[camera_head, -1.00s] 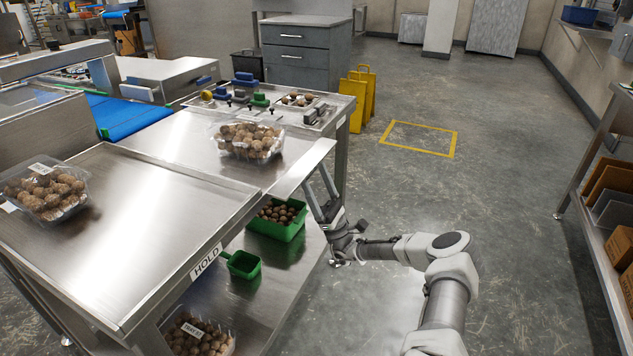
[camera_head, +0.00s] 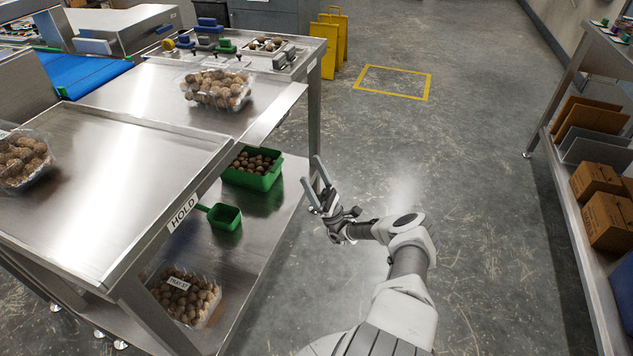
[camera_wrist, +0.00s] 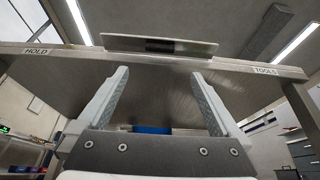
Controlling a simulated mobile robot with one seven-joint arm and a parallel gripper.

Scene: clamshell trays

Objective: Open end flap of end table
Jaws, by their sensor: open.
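The steel end table has a narrow plate, which appears to be the end flap (camera_head: 272,117), along its right edge. In the wrist view a flat light plate (camera_wrist: 125,43) with a dark slot sits at the table edge, between the HOLD and TOOLS labels. I cannot tell how it is hinged. My gripper (camera_head: 311,172) is open and empty, to the right of and apart from the table edge. In the wrist view my gripper (camera_wrist: 160,74) points up toward the plate from below, with the table's underside between its fingers.
A clamshell of brown round items (camera_head: 215,90) stands on the tabletop. A green bin (camera_head: 254,181), green scoop (camera_head: 224,217) and another clamshell (camera_head: 185,297) are on the lower shelf. A HOLD label (camera_head: 183,214) marks the left section. Floor to the right is open; a shelf rack (camera_head: 572,185) stands beyond.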

